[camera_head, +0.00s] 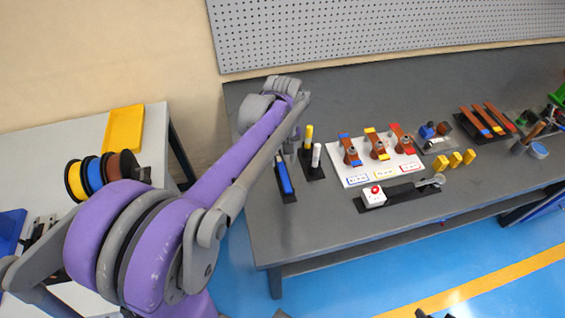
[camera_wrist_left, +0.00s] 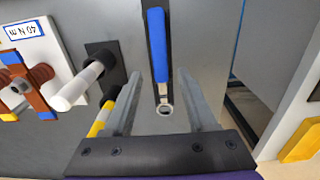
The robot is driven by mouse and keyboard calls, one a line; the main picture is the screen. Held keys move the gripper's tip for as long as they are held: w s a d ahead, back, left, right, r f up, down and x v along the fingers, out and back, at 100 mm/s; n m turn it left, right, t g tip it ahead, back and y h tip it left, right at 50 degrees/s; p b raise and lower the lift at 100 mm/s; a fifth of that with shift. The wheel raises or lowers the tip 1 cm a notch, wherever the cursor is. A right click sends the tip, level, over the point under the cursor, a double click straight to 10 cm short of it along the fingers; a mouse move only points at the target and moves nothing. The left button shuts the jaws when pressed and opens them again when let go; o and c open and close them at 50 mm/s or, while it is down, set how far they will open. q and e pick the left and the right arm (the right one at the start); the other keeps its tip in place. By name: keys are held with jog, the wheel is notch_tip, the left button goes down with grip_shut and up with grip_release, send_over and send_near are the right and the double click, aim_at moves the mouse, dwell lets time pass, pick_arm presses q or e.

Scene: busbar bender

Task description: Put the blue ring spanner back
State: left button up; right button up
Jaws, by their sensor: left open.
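The blue ring spanner (camera_head: 285,177) lies on a narrow black base near the left end of the dark workbench. In the left wrist view its blue handle (camera_wrist_left: 157,48) points up the picture, with the metal ring end nearest my gripper. My left gripper (camera_wrist_left: 160,84) is open and empty, its two fingers on either side of the spanner's lower part. I cannot tell how far above it they are. In the head view my left arm hides most of that gripper. Only small dark parts at the bottom edge may belong to my right gripper.
A black stand with a white post (camera_head: 316,155) and a yellow post (camera_head: 308,136) stands close beside the spanner. Right of it is a white board (camera_head: 360,177) with copper pieces. A side table with a yellow tray (camera_head: 123,131) and spools stands at left.

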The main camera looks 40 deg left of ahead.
aim_at(282, 169)
pick_arm(q)
notch_tip(282, 169, up, 9)
jog(key=s+d+f+m+t, duration=0.1)
jog(key=s+d+f+m, duration=0.2)
jog(key=s+d, duration=0.1)
jog(key=s+d+f+m+t, duration=0.2)
jog(key=s+d+f+m, duration=0.1)
jog(key=s+d+f, duration=0.1)
jog(key=s+d+f+m+t, duration=0.2)
jog(key=s+d+f+m, duration=0.2)
jog(key=s+d, duration=0.1)
jog(key=shift+s+d+f+p, duration=0.2)
jog(key=shift+s+d+p, duration=0.1)
jog(key=shift+d, duration=0.2)
